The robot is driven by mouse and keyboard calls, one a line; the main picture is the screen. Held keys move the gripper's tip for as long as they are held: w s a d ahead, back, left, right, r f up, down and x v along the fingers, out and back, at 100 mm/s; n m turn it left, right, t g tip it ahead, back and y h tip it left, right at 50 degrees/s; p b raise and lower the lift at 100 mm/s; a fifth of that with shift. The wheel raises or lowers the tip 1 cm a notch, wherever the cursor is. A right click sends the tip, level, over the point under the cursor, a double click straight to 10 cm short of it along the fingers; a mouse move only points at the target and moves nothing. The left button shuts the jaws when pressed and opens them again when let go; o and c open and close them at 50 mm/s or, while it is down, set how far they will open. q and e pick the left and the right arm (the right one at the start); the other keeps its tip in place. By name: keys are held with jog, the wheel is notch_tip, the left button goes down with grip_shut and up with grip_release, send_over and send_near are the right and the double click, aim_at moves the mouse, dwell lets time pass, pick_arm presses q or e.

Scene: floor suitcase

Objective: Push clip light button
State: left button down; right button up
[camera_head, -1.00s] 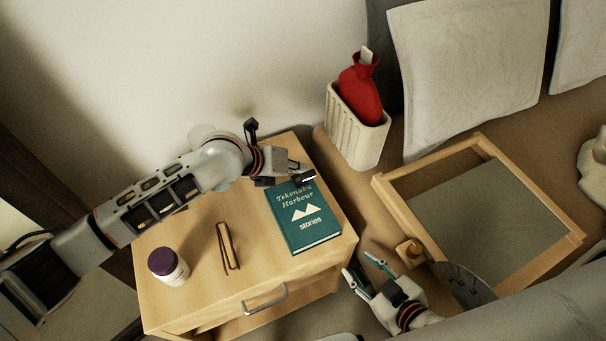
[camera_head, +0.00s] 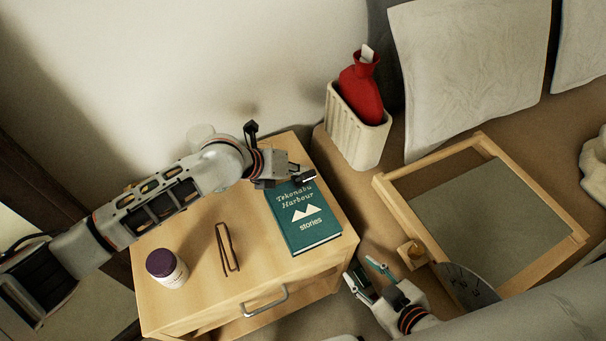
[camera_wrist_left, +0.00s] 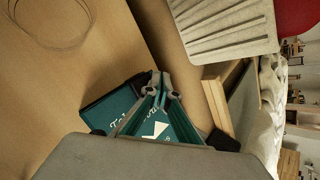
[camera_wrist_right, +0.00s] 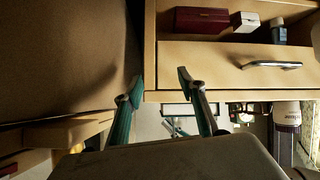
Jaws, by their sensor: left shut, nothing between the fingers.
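My left gripper (camera_head: 300,177) is over the far end of a teal book (camera_head: 308,224) on the bedside table. In the left wrist view its fingertips (camera_wrist_left: 162,84) are together with nothing between them, and the book cover (camera_wrist_left: 150,125) shows behind them. I cannot clearly make out the clip light or its button. A small dark upright piece (camera_head: 251,130) stands beside my left wrist; I cannot tell what it is. My right gripper (camera_head: 366,273) is open and empty in front of the table's right side; its spread fingertips (camera_wrist_right: 160,83) show in the right wrist view.
The wooden bedside table (camera_head: 190,245) also bears a purple-capped jar (camera_head: 167,268) and folded glasses (camera_head: 228,248). A ribbed cream bin (camera_head: 357,130) with a red hot-water bottle (camera_head: 361,90) stands behind. A wooden-framed tray (camera_head: 500,220) lies at right.

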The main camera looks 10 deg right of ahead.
pick_arm(q)
jog(key=shift+f, duration=0.3)
pick_arm(e)
jog(key=shift+s+f, duration=0.2)
jog(key=shift+f, duration=0.1)
pick_arm(q)
jog(key=shift+r, duration=0.75)
pick_arm(e)
jog(key=shift+w+r, duration=0.35)
jog(key=shift+r, duration=0.25)
pick_arm(q)
jog(key=shift+r+p, duration=0.55)
jog(key=shift+r, duration=0.65)
jog(key=shift+r+p, duration=0.7)
jog(key=shift+r, duration=1.1)
pick_arm(e)
jog(key=shift+t, duration=0.4)
jog(key=shift+w+r, duration=0.35)
jog(key=shift+r, duration=0.35)
jog(key=shift+w+r, duration=0.3)
jog(key=shift+r, duration=0.35)
jog(key=shift+w+r, duration=0.35)
jog(key=shift+r, duration=0.35)
